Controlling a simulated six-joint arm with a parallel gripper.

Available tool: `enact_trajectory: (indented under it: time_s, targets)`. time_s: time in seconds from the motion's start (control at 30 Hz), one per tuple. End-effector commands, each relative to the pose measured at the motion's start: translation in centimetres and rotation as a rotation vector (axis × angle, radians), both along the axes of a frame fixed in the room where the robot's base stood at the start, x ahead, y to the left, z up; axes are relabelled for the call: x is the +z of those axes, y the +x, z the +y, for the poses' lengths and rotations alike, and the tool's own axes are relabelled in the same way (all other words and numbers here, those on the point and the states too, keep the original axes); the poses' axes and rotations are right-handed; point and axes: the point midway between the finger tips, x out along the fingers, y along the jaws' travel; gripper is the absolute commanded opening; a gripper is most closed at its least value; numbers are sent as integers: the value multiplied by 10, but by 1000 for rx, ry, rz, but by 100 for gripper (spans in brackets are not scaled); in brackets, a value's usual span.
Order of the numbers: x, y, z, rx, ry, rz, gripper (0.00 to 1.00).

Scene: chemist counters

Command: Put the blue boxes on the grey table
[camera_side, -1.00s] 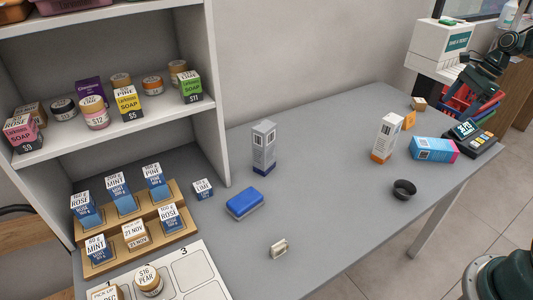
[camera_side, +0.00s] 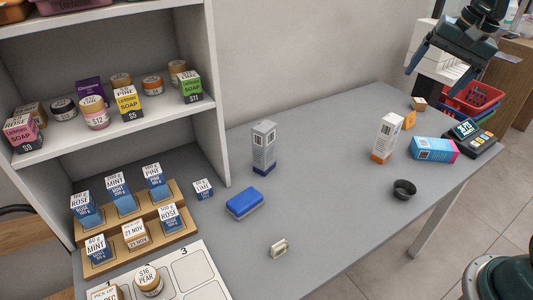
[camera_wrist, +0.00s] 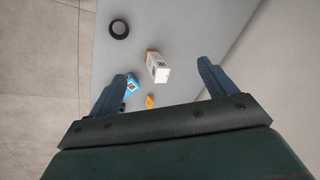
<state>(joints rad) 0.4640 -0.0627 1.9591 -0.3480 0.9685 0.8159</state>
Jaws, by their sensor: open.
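My gripper (camera_side: 440,72) is open and empty, high above the far right end of the grey table (camera_side: 330,225). A blue and pink box (camera_side: 433,149) lies on the table beside the card terminal; its blue side also shows in the wrist view (camera_wrist: 132,86), near the left finger. Several blue boxes, such as the front MINT box (camera_side: 97,249) and the upper ROSE box (camera_side: 85,209), stand on a stepped wooden rack (camera_side: 184,232).
A black ring-shaped dish (camera_side: 404,190), card terminal (camera_side: 471,138) and red basket (camera_side: 474,98) are at the right. The front middle is mostly clear.

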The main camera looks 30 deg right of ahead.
Motion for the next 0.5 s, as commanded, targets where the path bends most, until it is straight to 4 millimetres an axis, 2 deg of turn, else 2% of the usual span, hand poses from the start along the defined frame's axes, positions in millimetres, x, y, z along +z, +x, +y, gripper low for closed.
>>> enact_trajectory:
  time_s: [0.03, 0.2, 0.5]
  targets:
    - [4, -9, 13, 53, -24, -15, 84]
    - [9, -41, 47, 232, -109, -54, 84]
    - [4, -102, 88, 543, -261, -126, 84]
